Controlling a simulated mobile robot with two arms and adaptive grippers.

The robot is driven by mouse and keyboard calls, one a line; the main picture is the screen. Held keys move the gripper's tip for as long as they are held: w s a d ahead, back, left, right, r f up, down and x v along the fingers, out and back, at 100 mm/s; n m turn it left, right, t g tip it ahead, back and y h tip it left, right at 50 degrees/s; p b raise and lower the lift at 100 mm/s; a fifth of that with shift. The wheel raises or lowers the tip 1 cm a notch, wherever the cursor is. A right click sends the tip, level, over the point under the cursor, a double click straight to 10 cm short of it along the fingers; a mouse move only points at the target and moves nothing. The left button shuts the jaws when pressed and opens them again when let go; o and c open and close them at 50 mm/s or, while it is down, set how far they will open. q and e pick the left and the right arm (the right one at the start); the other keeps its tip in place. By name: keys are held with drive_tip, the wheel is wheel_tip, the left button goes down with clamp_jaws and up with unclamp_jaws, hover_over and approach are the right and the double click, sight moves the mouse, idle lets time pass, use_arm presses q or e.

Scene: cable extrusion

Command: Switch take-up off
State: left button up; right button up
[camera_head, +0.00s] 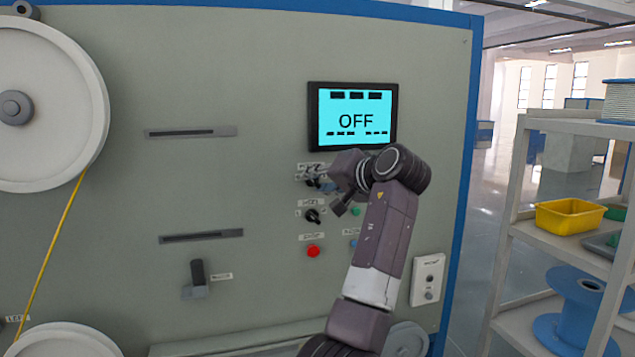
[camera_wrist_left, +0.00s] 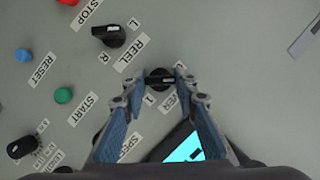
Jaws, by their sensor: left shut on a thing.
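My left gripper (camera_head: 322,184) reaches the control panel (camera_head: 255,95) just below the screen. In the left wrist view its fingers (camera_wrist_left: 160,80) are shut on a black rotary knob (camera_wrist_left: 160,72), one on each side. The label beside this knob is partly covered; its letters end in "ER". The screen (camera_head: 356,118) reads "OFF" in large letters on cyan. A second black knob (camera_head: 312,216), labelled "REEL" in the left wrist view (camera_wrist_left: 108,36), sits below in the head view. My right gripper is not in view.
A red stop button (camera_head: 313,252) and a green start button (camera_head: 356,211) are close to my arm. A lever (camera_head: 197,275) and a large white reel (camera_head: 45,105) are farther left. Shelves with a yellow bin (camera_head: 570,216) stand at the right.

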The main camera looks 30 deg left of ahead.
use_arm(q)
drive_tip(key=shift+f, duration=0.2)
drive_tip(key=o, duration=1.2)
drive_tip(key=shift+r, duration=0.1)
drive_tip(key=shift+c, duration=0.2)
drive_tip(key=v, duration=1.2)
